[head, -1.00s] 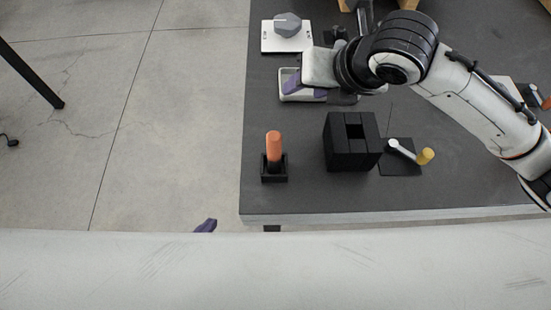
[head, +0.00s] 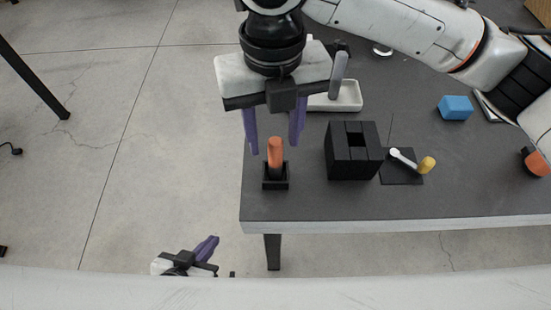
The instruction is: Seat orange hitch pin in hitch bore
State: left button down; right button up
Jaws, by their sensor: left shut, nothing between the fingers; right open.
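The orange hitch pin (head: 275,152) stands upright in a small black holder (head: 275,184) near the table's left front corner. The black block with a square opening in its top (head: 352,163), which looks like the hitch bore, stands to the right of the pin. My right gripper (head: 273,145) is open with purple fingers pointing down. Its fingers show to either side of the pin's top, apart from it; the height between them is hard to tell. My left gripper (head: 207,248) is low at the bottom left, off the table, shut and empty.
A crank with a yellow knob (head: 426,165) is right of the block. A pale tray (head: 346,97) lies behind, partly hidden by my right gripper. A blue block (head: 455,107) and an orange-black item (head: 536,161) are further right. The front table strip is clear.

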aim_at(276, 152)
notch_tip(276, 152, down, 5)
jog(key=shift+w+d+f, duration=0.1)
jog(key=shift+d, duration=0.05)
grip_shut()
